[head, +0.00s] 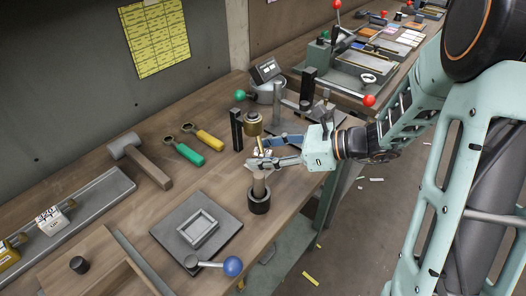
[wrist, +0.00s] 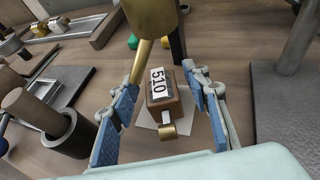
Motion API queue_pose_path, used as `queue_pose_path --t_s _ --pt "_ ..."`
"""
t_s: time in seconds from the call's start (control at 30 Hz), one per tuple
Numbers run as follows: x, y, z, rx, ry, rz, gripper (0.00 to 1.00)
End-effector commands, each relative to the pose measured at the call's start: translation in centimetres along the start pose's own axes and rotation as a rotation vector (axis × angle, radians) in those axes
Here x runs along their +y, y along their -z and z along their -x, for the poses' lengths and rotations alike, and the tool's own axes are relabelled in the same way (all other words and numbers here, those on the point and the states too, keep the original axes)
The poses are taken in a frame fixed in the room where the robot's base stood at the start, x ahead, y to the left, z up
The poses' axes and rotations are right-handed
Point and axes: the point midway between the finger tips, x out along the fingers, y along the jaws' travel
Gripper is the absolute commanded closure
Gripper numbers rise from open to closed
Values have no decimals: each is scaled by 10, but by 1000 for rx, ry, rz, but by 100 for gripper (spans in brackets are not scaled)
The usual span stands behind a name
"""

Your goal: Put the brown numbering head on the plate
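The brown numbering head (wrist: 172,108) shows in the wrist view, with a white "510" face and a small brass knob on its near side. It rests on a white sheet (wrist: 147,121) on the bench. My gripper (wrist: 160,80) is open, with its blue-padded fingers on either side of the head and gaps visible. In the head view my gripper (head: 264,162) hides most of the numbering head. A square grey plate (head: 222,245) bearing a small raised frame lies left of my gripper. Another grey plate (wrist: 291,115) is at the right in the wrist view.
A brass cylinder (wrist: 151,18) with a slanting rod stands close beyond the fingers. A wooden post in a black cup (head: 259,202) is close in front. A mallet (head: 145,163) and two coloured-handled tools lie left. Bare wood lies between them and the framed plate.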

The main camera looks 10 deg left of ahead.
Motion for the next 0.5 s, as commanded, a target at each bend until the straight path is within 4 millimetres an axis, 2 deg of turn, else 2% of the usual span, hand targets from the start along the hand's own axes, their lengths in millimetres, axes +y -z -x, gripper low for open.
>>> queue_pose_path --t_s 0.27,0.37,0.5 --pt "0 -5 2 0 0 1 57" --pt "-2 -4 16 0 6 0 57" --pt "-2 -5 45 0 7 1 57"
